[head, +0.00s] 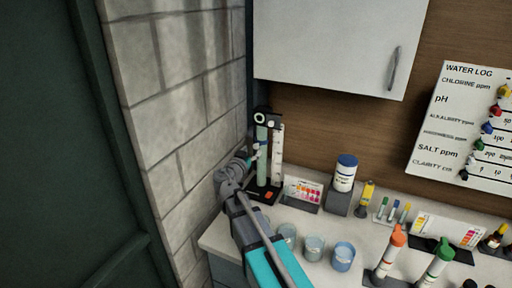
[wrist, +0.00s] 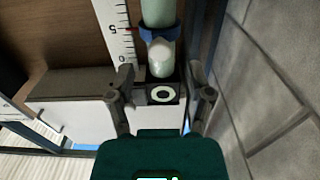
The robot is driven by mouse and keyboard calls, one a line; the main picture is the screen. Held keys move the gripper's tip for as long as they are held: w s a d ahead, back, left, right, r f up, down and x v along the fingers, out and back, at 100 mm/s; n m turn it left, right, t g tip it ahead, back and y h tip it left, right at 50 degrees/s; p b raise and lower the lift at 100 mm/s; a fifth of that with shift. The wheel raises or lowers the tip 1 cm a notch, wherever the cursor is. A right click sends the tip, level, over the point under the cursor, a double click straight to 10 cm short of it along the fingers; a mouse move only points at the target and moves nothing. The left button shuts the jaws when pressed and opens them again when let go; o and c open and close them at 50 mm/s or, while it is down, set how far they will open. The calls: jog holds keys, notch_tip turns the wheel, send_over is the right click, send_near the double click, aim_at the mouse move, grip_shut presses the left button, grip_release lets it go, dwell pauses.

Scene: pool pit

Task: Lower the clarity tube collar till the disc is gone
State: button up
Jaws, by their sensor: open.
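The clarity tube (head: 262,165) is a pale green upright tube in a black stand by the wall corner, with a white scale (head: 278,155) beside it. In the wrist view, which looks upside down, the tube (wrist: 158,12) wears a blue collar (wrist: 160,34) near the scale's 5 mark. A pale round knob-like shape (wrist: 161,51) shows by the collar. A white ring with a dark patch (wrist: 163,95) sits on the black top block; I cannot tell if it shows the disc. My gripper (wrist: 163,92) is open, its fingers apart either side of that block in the picture, holding nothing.
The block wall (head: 180,110) is close on the left. A white cabinet (head: 330,45) hangs above. A colour card (head: 302,192), a white jar with a blue lid (head: 345,172) and several cups (head: 314,247) crowd the counter to the right.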

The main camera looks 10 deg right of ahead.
aim_at(255, 147)
jog(key=shift+x, duration=2.1)
grip_shut()
